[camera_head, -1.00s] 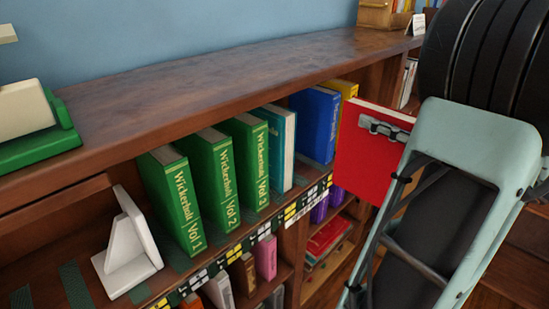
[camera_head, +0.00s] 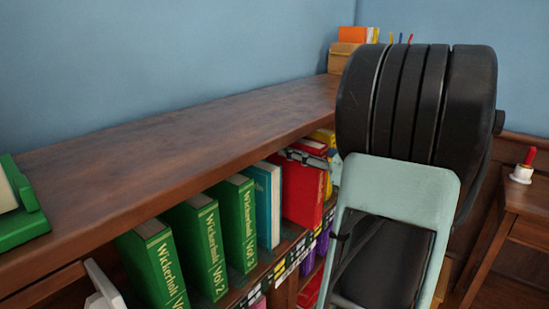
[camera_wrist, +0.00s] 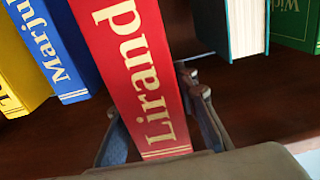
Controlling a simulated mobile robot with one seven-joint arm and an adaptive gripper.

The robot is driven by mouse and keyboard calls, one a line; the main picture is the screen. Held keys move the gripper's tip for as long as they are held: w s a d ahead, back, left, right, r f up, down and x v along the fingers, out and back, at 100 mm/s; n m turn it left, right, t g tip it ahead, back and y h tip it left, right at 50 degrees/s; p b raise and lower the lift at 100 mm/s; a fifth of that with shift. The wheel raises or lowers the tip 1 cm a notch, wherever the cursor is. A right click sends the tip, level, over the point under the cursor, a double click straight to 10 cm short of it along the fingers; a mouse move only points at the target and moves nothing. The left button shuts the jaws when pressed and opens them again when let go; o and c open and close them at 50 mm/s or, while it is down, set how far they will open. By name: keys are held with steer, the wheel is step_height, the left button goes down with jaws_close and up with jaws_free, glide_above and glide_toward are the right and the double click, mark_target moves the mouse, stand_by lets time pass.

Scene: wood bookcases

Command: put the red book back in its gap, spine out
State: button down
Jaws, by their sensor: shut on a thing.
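The red book (camera_head: 303,192) is held in my gripper (camera_head: 306,158) at the bookcase front, just right of the teal book (camera_head: 264,200). In the wrist view the red book (camera_wrist: 132,70) is tilted, its spine lettered "Lirand" facing the camera. My gripper's fingers (camera_wrist: 158,122) are on either side of it. There the blue book (camera_wrist: 62,60) is close on its left, and the teal book (camera_wrist: 240,25) is on its right with dark space between. The red book sticks out in front of the teal book; its depth in the gap is unclear.
Several green books (camera_head: 203,240) stand left of the teal one. A yellow book (camera_wrist: 20,70) is beyond the blue one. The bookcase top (camera_head: 170,125) overhangs the row. A white bookend (camera_head: 103,288) is at lower left. A small side table (camera_head: 525,200) stands at the right.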

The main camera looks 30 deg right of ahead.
mark_target(322, 171)
steer(key=w+a+f, duration=0.2)
steer(key=w+f, duration=0.1)
steer(key=w, duration=0.3)
stand_by(0.3)
steer(key=shift+s+f+b, duration=0.1)
steer(key=shift+f+b, duration=0.15)
steer(key=shift+b, duration=0.15)
steer(key=c, duration=1.5)
jaws_free()
steer(key=shift+c, duration=0.2)
steer(key=shift+r, duration=0.1)
steer(key=v, duration=1.2)
